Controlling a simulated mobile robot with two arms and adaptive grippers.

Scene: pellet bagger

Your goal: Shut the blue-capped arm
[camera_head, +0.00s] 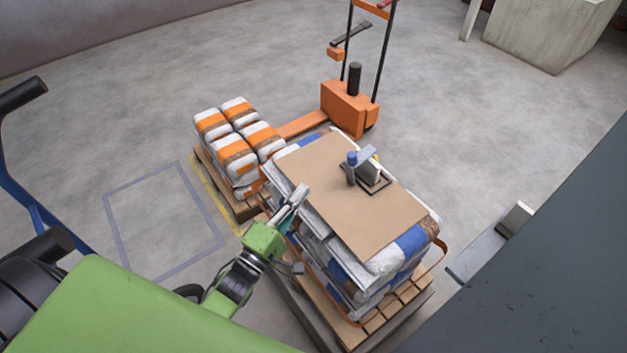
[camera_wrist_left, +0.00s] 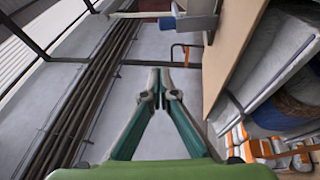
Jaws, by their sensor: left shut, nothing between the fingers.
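The blue-capped arm (camera_head: 352,160) is part of a small grey tool that stands on a brown cardboard sheet (camera_head: 325,190) on top of a stack of bags. Its blue cap is on the left of the tool, and a grey bar reaches to the upper right. In the left wrist view, a blue part of the tool (camera_wrist_left: 198,22) shows at the top, beside the sheet's edge. My right gripper is not in view.
The bag stack stands on a wooden pallet (camera_head: 375,322). A smaller stack of orange-and-white bags (camera_head: 240,140) is behind left. An orange pallet truck (camera_head: 348,105) stands behind. A dark grey surface (camera_head: 560,260) fills the right. Marked floor (camera_head: 160,220) at left is clear.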

